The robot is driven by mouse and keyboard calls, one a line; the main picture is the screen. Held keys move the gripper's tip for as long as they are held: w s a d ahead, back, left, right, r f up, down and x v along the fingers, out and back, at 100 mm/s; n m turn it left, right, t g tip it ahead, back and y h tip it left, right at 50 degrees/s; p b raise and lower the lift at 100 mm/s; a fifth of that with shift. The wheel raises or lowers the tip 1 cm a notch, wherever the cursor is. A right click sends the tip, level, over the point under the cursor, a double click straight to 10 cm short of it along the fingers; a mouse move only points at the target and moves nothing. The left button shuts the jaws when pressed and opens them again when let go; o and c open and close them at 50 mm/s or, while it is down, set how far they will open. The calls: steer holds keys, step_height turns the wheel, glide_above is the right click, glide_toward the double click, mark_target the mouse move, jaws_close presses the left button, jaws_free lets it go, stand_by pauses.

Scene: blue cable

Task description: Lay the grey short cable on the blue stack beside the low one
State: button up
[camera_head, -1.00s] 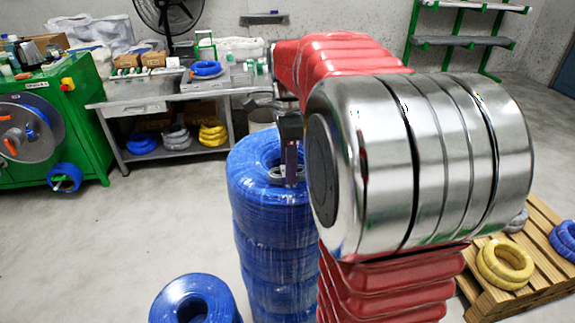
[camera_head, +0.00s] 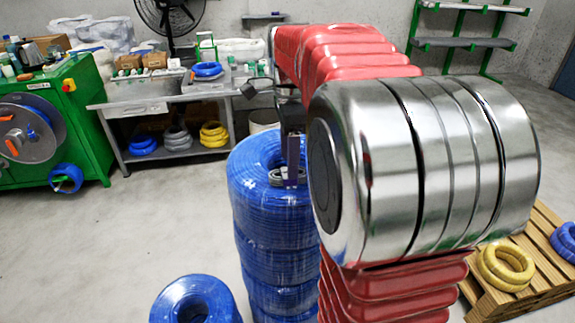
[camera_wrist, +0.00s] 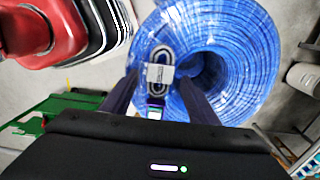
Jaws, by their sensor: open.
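The grey short cable (camera_wrist: 160,53), a small looped bundle with a pale label band, lies on top of the tall blue stack (camera_head: 272,220), at the inner edge of its ring beside the centre hole. In the wrist view the stack's blue top (camera_wrist: 228,45) fills the middle. My gripper (camera_wrist: 158,80) is open, with one finger on each side of the bundle's near end; I cannot tell whether they touch it. In the head view my gripper (camera_head: 291,172) points down at the stack top and partly hides the cable. The low blue stack (camera_head: 194,301) stands at front left.
A workbench (camera_head: 165,98) with coils on its lower shelf stands behind. A green machine (camera_head: 85,120) is at left. A wooden pallet (camera_head: 540,262) with a yellow coil (camera_head: 505,266) is at right. My arm hides much of the right side. The floor at left is clear.

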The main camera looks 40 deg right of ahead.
step_height(320, 180, up, 9)
stand_by(0.4)
stand_by(0.6)
steer(key=s+a+f+n+t, duration=0.2)
steer(key=s+a+f+n, duration=0.4)
steer(key=a+n, duration=0.4)
steer(key=s+a+f+n+t, duration=0.3)
steer(key=s+a+f+n, duration=0.4)
steer(key=a+n, duration=0.4)
steer(key=shift+s+a+f+n+t, duration=0.15)
steer(key=shift+s+f+n+t, duration=0.2)
steer(key=shift+n, duration=0.75)
steer(key=shift+w, duration=0.1)
steer(key=shift+c, duration=0.4)
